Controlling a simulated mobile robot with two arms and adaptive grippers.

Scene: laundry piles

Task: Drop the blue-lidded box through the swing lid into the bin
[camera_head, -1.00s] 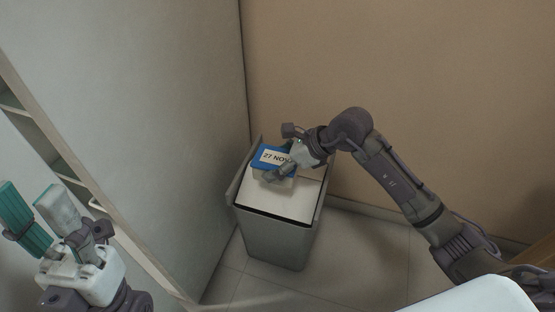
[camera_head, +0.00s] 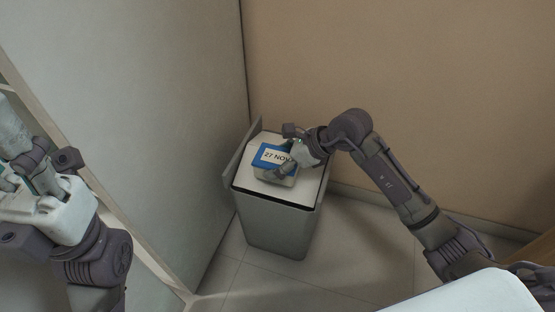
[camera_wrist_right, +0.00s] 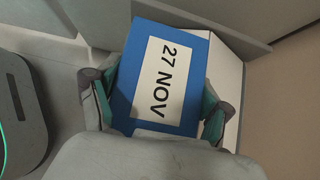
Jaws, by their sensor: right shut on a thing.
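The blue-lidded box (camera_head: 272,156) has a white label reading "27 NOV" and a pale body. My right gripper (camera_head: 287,161) is shut on it, and the right wrist view shows one finger on each side of the box (camera_wrist_right: 165,80). The box is over the white swing lid (camera_head: 302,188) of the grey bin (camera_head: 275,225); I cannot tell whether it touches the lid. White lid surface shows behind and in front of the box. My left gripper (camera_head: 22,160) is at the left edge, partly cut off, far from the bin; its jaw state is unclear.
The bin stands in a corner between a grey panel (camera_head: 180,110) on the left and a tan wall (camera_head: 430,90) behind. A pale shelf edge (camera_head: 115,215) runs beside my left arm. Tiled floor (camera_head: 345,250) is clear right of the bin.

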